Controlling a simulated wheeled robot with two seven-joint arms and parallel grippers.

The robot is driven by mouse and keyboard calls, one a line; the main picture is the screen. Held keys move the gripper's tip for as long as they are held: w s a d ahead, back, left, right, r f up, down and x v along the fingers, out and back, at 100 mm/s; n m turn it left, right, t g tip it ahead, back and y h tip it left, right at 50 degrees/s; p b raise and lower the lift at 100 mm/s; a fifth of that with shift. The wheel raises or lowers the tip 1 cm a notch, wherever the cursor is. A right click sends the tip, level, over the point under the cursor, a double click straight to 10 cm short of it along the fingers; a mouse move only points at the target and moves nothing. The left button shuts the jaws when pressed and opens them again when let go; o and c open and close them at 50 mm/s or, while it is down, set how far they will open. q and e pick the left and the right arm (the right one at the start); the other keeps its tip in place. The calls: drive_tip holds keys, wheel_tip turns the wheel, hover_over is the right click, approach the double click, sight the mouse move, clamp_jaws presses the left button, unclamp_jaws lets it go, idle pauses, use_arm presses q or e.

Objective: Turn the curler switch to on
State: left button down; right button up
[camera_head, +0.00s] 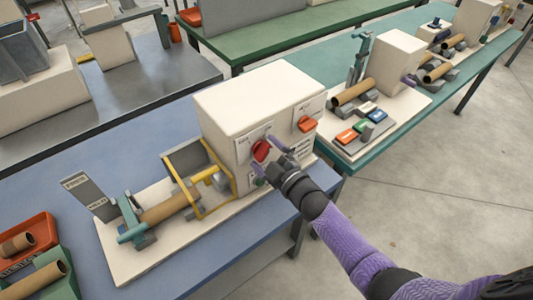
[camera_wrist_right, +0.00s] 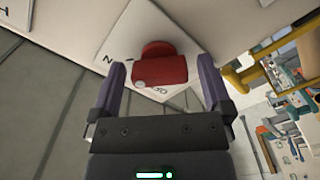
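A cream machine box (camera_head: 245,100) stands on the blue bench, with two rotary switches on its front. The red switch knob (camera_head: 260,150) is at the left and an orange-red knob (camera_head: 306,124) at the right; their labels are too small to read in the head view. My right gripper (camera_head: 266,158) is at the red knob. In the right wrist view the red knob (camera_wrist_right: 172,70) sits on a white plate, between the two spread purple fingers of the right gripper (camera_wrist_right: 162,88), with gaps at its sides. The left gripper is not in view.
A yellow frame (camera_head: 212,205) and a brown tube (camera_head: 165,207) on a roller stand left of the knobs. A red tray (camera_head: 50,228) and a green tray (camera_head: 70,290) with tubes are at the lower left. Open floor lies at right.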

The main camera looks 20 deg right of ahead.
drive_tip(key=shift+s, duration=0.1)
drive_tip(key=p+v, duration=0.1)
drive_tip(key=v, duration=0.8)
drive_tip(key=shift+s+d+p, duration=0.15)
drive_tip(key=shift+s+p, duration=0.2)
drive_tip(key=shift+r, duration=0.1)
